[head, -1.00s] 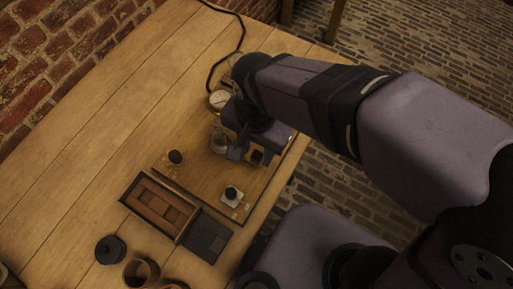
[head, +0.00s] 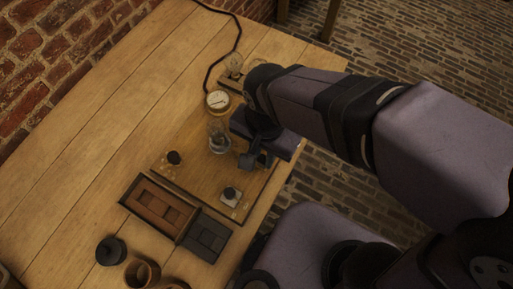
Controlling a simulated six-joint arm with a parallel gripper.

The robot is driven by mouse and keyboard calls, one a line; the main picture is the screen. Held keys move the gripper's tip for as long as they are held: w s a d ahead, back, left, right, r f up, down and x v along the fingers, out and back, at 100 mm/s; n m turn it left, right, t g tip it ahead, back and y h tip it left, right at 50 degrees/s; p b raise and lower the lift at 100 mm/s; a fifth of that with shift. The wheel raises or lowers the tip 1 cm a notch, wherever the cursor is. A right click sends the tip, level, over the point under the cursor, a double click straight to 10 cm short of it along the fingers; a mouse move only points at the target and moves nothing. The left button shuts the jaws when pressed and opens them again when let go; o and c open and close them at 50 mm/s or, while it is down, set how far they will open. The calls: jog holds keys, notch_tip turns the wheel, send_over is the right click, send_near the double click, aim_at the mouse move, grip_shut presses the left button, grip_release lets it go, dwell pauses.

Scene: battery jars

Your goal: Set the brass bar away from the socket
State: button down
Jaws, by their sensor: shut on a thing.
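My gripper (head: 253,162) is low over the right part of the wooden board (head: 190,150), just right of the glass jar. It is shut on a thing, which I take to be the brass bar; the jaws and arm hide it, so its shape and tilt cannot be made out. A clear glass jar (head: 219,138) stands upright on the board. A dark round knob or socket (head: 173,158) is on the board's left part, and a second dark knob on a pale base (head: 231,193) is near its front. I cannot tell which is the socket.
A round white dial (head: 218,100) and a small lamp-like fitting (head: 235,66) with a black cable stand behind the jar. A wooden tray (head: 157,207), a dark block pad (head: 207,236) and dark and wooden pots (head: 111,250) lie in front. The table's left is clear.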

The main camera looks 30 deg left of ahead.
jog(key=c, duration=1.6)
grip_release()
jog(key=shift+d, duration=0.25)
jog(key=shift+a+r, duration=0.1)
jog(key=shift+r, duration=3.6)
jog(key=w+d+f+p, duration=0.1)
jog(key=w+d+p, duration=0.3)
jog(key=d, duration=0.5)
jog(key=w+d+f+p, duration=0.1)
jog(key=w+d+p, duration=0.2)
jog(key=w+d, duration=0.5)
jog(key=s+d+p, duration=0.2)
jog(key=s+d, duration=0.1)
jog(key=d, duration=0.7)
notch_tip(320, 180, down, 37)
jog(key=b, duration=3.6)
jog(key=shift+b, duration=0.3)
